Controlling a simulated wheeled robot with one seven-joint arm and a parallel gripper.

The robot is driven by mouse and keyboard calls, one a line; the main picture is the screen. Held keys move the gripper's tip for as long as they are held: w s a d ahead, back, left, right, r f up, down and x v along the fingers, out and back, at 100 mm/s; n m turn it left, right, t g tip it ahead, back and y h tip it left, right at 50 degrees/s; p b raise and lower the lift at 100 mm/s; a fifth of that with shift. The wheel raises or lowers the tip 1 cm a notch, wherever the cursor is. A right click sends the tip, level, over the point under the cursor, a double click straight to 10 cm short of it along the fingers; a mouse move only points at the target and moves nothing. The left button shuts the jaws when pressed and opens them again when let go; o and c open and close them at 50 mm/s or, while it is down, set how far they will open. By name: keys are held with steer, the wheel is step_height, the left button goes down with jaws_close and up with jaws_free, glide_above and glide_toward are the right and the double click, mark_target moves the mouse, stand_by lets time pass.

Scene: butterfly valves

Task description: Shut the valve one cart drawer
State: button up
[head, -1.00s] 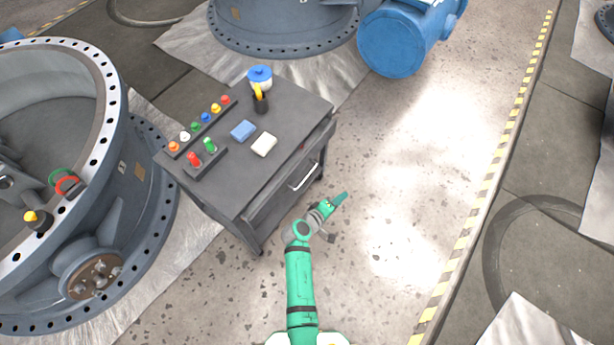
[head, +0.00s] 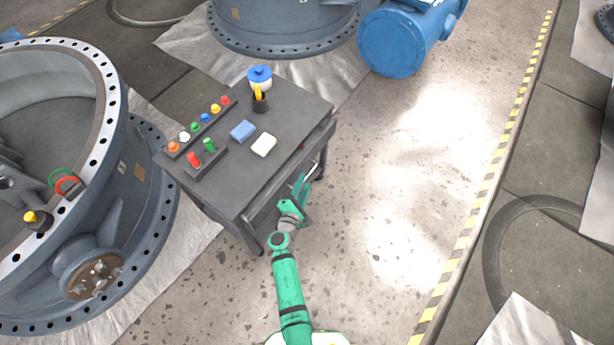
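The grey valve cart (head: 225,178) stands left of centre, beside a large valve ring. Its drawer front (head: 262,212) is on the side facing my arm, below the tabletop. From above I cannot tell how far the drawer stands out. The bright drawer handle (head: 317,172) shows only in part, behind my gripper. My green gripper (head: 302,184) is at the drawer front, close to the handle. I cannot tell whether it touches the handle, and its finger gap is not clear.
Valve rings (head: 100,190) stand left and behind. Floor to the right is clear.

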steer(key=shift+x, duration=2.4)
steer(key=shift+c, duration=0.7)
jaws_close()
